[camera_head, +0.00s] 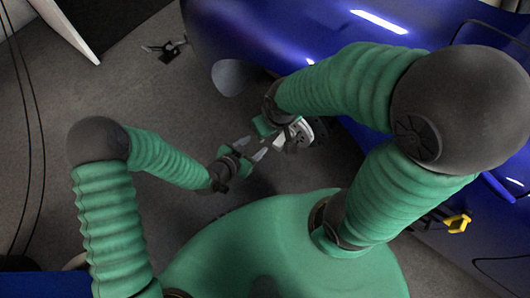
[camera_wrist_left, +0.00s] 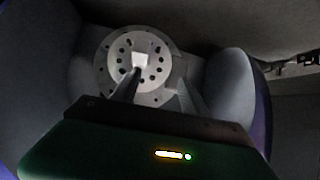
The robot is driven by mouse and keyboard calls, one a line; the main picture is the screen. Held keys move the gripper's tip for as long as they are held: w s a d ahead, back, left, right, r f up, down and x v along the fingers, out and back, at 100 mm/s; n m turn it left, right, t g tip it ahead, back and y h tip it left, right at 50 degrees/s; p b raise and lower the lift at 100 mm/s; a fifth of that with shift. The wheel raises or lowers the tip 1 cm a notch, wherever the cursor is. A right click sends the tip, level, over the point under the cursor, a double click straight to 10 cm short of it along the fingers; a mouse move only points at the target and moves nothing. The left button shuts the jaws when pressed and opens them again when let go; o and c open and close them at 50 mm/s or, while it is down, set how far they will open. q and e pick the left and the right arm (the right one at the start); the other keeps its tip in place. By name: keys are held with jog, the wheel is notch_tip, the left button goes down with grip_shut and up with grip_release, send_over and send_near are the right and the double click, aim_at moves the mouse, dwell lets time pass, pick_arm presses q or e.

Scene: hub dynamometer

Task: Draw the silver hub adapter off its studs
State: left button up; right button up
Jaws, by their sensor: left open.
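The silver hub adapter (camera_wrist_left: 121,67) shows in the left wrist view as a round pale disc with a ring of dark holes and a small whitish block at its centre. In the head view, the silver hub (camera_head: 305,132) is partly hidden by my right arm. My left gripper (camera_head: 257,148) is open and empty, to the left of the hub and apart from it. Its two fingers (camera_wrist_left: 160,78) reach up toward the disc's lower edge in the wrist view, one overlapping it. My right gripper (camera_head: 266,127) is beside the hub; its fingertips are too small and covered to read.
The blue car body (camera_head: 270,35) fills the upper right, with grey flared surfaces around the hub in the wrist view. A yellow-handled tool (camera_head: 458,223) is at the right. Cables run along the left edge. The grey floor (camera_head: 150,95) at the left is mostly clear.

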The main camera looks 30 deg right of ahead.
pick_arm(q)
jog(key=shift+m+h, duration=0.3)
jog(key=shift+h, duration=0.4)
jog(key=d+f+b, duration=0.2)
jog(key=d, duration=0.1)
jog(key=d+f+b, duration=0.2)
jog(key=d+f, duration=0.1)
jog(key=d, duration=0.1)
jog(key=d+f+b, duration=0.2)
jog(key=d+f, duration=0.1)
jog(key=d, duration=0.1)
jog(key=shift+d, duration=0.2)
jog(key=shift+w+d+b, duration=0.2)
jog(key=shift+d+b, duration=0.05)
jog(key=shift+b, duration=0.1)
pick_arm(e)
notch_tip(320, 180, down, 9)
jog(key=d, duration=0.1)
jog(key=shift+s+d, duration=0.15)
jog(key=shift+s, duration=0.05)
